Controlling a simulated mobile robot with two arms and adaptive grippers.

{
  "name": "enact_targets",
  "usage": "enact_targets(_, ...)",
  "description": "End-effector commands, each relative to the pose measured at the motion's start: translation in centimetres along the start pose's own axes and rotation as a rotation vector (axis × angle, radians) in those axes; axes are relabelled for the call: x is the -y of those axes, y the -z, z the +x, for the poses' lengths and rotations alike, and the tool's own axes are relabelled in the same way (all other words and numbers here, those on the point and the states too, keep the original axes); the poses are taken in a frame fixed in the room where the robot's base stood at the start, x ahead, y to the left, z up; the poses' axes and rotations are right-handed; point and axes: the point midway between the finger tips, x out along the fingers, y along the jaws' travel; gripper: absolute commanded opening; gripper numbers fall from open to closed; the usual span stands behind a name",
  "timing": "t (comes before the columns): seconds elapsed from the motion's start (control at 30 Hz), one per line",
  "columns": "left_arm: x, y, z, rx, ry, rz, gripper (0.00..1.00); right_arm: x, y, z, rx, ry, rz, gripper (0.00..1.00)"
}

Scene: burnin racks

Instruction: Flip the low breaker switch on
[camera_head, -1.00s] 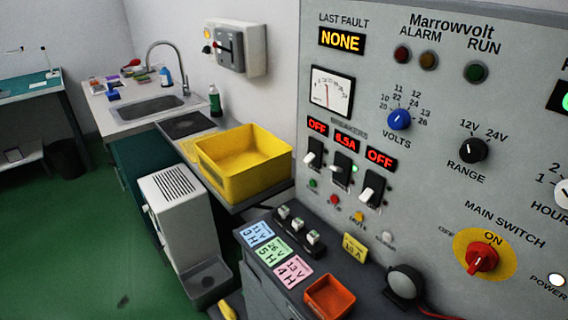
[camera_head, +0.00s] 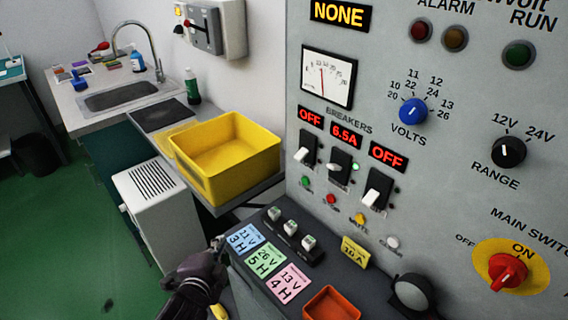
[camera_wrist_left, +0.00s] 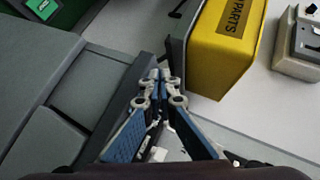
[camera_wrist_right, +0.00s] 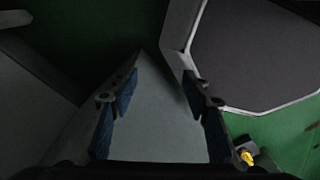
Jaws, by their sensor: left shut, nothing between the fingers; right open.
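Three breaker switches sit in a row on the grey panel. The left switch (camera_head: 305,150) and the right switch (camera_head: 377,190) have OFF displays above them, and their white levers point down. The middle switch (camera_head: 341,165) shows 6.5A and has a green light beside it. I cannot read which one is called low. My left gripper (camera_head: 217,243) is low, left of the bench's card end, well apart from the switches. In the left wrist view its fingers (camera_wrist_left: 160,76) are shut and empty. My right gripper (camera_wrist_right: 160,80) is open and empty, in its wrist view only.
The bench below the panel holds coloured cards (camera_head: 265,262), a small socket strip (camera_head: 290,232), an orange tray (camera_head: 332,305) and a round dark knob-like part (camera_head: 412,291). A yellow bin (camera_head: 222,165) stands left of the panel. The red main switch (camera_head: 508,270) is at right.

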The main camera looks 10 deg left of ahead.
Motion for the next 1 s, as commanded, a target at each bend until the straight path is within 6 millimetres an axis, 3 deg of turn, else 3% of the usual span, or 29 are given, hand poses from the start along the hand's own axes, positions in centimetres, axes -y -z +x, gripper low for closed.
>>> enact_targets(0.17,4.5,2.0,2.0,-0.08,0.187,0.301,0.0,0.0,-0.2,0.0,0.003,0.0,0.0,0.44)
enact_targets(0.3,8.1,4.7,2.9,-0.146,0.377,0.621,0.0,0.1,-0.8,-0.1,0.01,0.001,0.0,0.44)
enact_targets(0.5,11.0,9.2,3.0,-0.222,0.66,1.111,0.0,0.0,-0.8,-0.1,0.011,0.0,0.0,0.44)
enact_targets(0.73,10.6,13.0,2.3,-0.288,0.931,1.559,0.0,0.0,-0.5,0.0,0.007,0.0,0.0,0.44)
enact_targets(1.0,9.4,14.4,1.8,-0.321,1.068,1.764,0.0,-0.1,-0.4,0.0,0.005,-0.001,0.0,0.44)
